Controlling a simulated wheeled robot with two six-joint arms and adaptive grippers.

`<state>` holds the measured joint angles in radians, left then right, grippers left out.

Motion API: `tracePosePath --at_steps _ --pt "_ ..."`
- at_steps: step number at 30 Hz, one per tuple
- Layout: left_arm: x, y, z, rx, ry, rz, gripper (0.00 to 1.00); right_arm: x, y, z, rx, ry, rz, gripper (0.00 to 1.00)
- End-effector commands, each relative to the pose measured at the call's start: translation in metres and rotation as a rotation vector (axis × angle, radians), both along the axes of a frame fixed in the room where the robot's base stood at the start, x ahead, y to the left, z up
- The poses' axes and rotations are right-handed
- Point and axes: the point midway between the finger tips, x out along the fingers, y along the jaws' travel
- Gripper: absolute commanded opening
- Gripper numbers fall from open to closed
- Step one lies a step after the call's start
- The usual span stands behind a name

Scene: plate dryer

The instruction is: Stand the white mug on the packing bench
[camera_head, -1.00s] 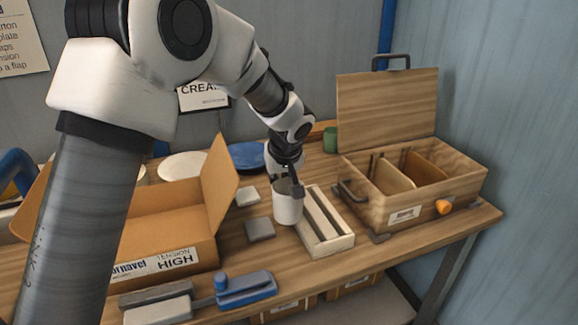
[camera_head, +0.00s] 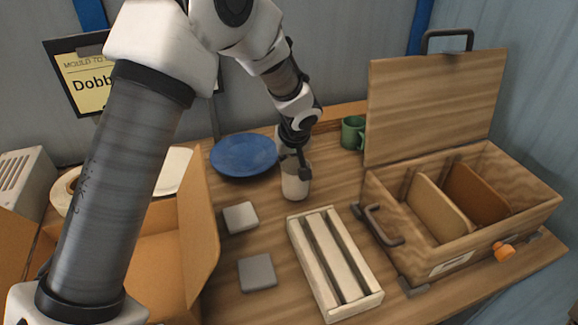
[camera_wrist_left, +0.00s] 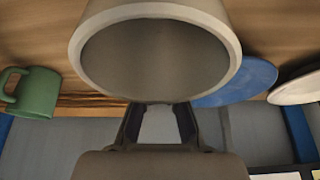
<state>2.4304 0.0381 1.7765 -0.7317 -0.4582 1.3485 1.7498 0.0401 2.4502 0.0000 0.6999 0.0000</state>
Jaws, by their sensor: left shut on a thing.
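The white mug (camera_head: 295,184) is upright at the middle of the packing bench (camera_head: 335,185), just past the far end of a slatted wooden rack. My left gripper (camera_head: 296,163) reaches down to it from behind and is shut on its rim or wall. In the left wrist view the mug (camera_wrist_left: 155,60) fills the top middle, its open mouth facing the camera, with the left gripper's fingers (camera_wrist_left: 159,112) at its edge. I cannot tell whether its base touches the bench. The mug's handle is not visible. My right gripper is not in view.
The slatted rack (camera_head: 334,262) and grey blocks (camera_head: 257,272) lie in front of the mug. A blue plate (camera_head: 243,156) is to its left, a green mug (camera_head: 352,132) behind right. An open wooden case (camera_head: 447,215) stands right, a cardboard box (camera_head: 197,225) left.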

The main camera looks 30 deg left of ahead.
Motion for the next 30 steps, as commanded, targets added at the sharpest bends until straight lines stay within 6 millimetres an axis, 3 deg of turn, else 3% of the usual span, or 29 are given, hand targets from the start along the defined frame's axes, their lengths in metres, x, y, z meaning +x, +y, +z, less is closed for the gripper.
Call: tracePosePath --at_steps 3,14,15,16,17,25,30 --pt "0.0 0.0 -0.017 -0.001 0.001 0.0 0.0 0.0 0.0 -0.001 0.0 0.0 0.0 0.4" --pt "0.0 0.0 -0.022 0.0 -0.002 0.001 0.0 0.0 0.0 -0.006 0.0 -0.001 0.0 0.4" --pt "0.0 0.0 -0.021 -0.001 -0.001 0.0 0.21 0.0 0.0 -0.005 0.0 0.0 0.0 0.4" --pt "0.0 0.0 -0.021 -0.001 -0.001 0.0 0.32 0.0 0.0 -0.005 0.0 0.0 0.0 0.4" --pt "0.0 0.0 -0.021 0.0 0.0 0.0 0.35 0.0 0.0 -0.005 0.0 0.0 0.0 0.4" --pt "0.0 0.0 -0.02 0.0 0.0 0.0 0.35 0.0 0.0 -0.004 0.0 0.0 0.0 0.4" --pt "-0.003 -0.003 -0.006 0.001 -0.003 0.001 0.35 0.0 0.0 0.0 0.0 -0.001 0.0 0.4"
